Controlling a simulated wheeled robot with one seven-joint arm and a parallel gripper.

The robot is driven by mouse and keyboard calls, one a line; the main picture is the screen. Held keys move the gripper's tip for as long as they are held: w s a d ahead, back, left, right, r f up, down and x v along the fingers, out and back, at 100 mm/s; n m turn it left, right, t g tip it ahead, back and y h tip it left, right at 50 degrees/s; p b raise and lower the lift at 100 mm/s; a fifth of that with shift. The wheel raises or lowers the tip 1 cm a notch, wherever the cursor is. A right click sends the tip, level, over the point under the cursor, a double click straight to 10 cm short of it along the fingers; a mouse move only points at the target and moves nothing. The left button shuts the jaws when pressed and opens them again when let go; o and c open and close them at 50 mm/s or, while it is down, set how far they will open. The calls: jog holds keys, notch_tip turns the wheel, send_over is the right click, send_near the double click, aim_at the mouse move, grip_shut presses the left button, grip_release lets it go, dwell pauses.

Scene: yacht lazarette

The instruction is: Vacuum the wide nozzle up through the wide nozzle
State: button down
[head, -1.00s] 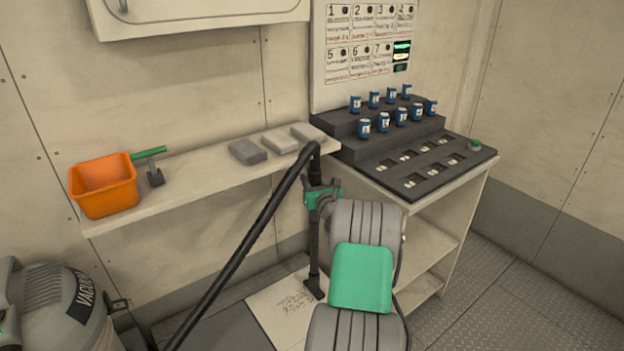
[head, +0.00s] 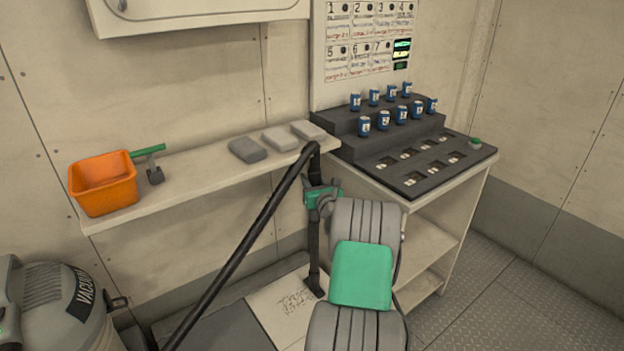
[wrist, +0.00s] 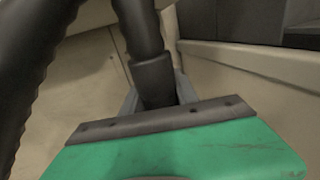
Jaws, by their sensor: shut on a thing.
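My gripper (head: 318,196) is shut on the dark vacuum wand (head: 313,242) just below where the ribbed black hose (head: 238,250) bends over. In the wrist view the wand (wrist: 155,78) runs between the grey fingers, behind the green gripper body. The wand stands nearly upright. Its dark, slightly flared foot (head: 314,289) is at a pale floor panel (head: 268,309) with dark scribble-like marks. I cannot tell whether the foot touches the panel, or whether it is the wide nozzle. No separate loose wide nozzle can be made out. The wrist view does not show the wand's foot.
The grey vacuum (head: 45,310) stands at lower left. A wall shelf (head: 190,187) holds an orange bin (head: 103,184), a green-handled tool (head: 150,160) and three grey blocks. At right a cabinet (head: 430,225) carries a black stepped rack (head: 400,165) with several blue cans. Floor at right is clear.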

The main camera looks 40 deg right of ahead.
jog(key=shift+f+b, duration=0.95)
jog(key=shift+f, duration=0.7)
dwell(0.4)
jog(key=shift+a, duration=0.2)
jog(key=shift+a+p, duration=1.15)
jog(key=shift+a, duration=0.65)
jog(key=shift+w+a, duration=0.1)
jog(key=shift+w+a+p, duration=0.25)
jog(key=shift+a+p, duration=0.55)
jog(key=shift+a, duration=0.55)
jog(key=shift+w+a+p, duration=0.25)
jog(key=shift+a+p, duration=0.55)
jog(key=shift+a, duration=0.5)
